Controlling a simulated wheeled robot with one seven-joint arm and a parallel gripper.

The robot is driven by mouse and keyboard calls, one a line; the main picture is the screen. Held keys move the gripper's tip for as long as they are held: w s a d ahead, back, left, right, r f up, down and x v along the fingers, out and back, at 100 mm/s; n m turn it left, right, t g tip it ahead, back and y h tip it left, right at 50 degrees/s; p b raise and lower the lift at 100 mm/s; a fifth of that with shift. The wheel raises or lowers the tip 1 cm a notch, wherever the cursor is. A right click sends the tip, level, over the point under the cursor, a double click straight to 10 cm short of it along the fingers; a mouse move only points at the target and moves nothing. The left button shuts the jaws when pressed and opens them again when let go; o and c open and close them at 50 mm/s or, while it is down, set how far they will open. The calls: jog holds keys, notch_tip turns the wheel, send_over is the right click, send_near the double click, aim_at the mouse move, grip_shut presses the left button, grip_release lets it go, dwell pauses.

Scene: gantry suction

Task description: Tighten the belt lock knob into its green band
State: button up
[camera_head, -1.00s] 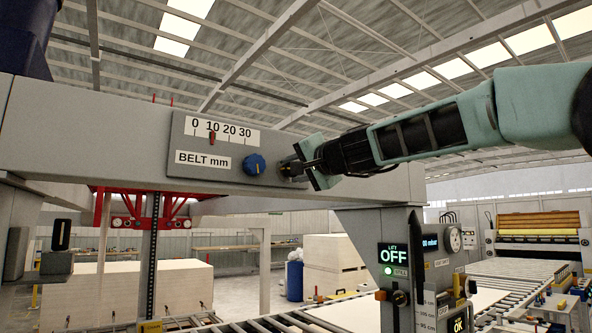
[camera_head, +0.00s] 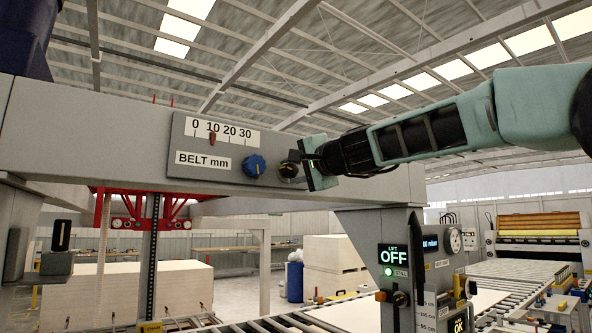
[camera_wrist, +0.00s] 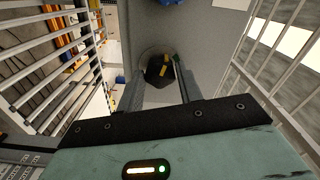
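The belt lock knob (camera_head: 289,170) is a small dark round knob on the grey beam panel, right of the blue knob. In the wrist view the dark knob (camera_wrist: 157,70) carries a yellow mark, and a small green patch shows at its upper right. My gripper (camera_head: 294,159) is at the knob from the right, partly in front of it. In the wrist view my gripper (camera_wrist: 158,80) has its two fingers apart, one to each side of the knob. I cannot tell whether either finger touches it. Nothing appears clamped.
The blue knob (camera_head: 254,166) sits close to the left of the fingertips. The BELT mm scale (camera_head: 222,134) has its red pointer near 10. A lift panel (camera_head: 394,256) reading OFF stands lower right. Rollers and board stacks (camera_head: 334,262) lie below and behind.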

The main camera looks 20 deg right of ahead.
jog(key=o, duration=0.4)
jog(key=shift+s+d, duration=0.1)
jog(key=shift+b+v, duration=4.85)
jog(key=shift+v, duration=3.75)
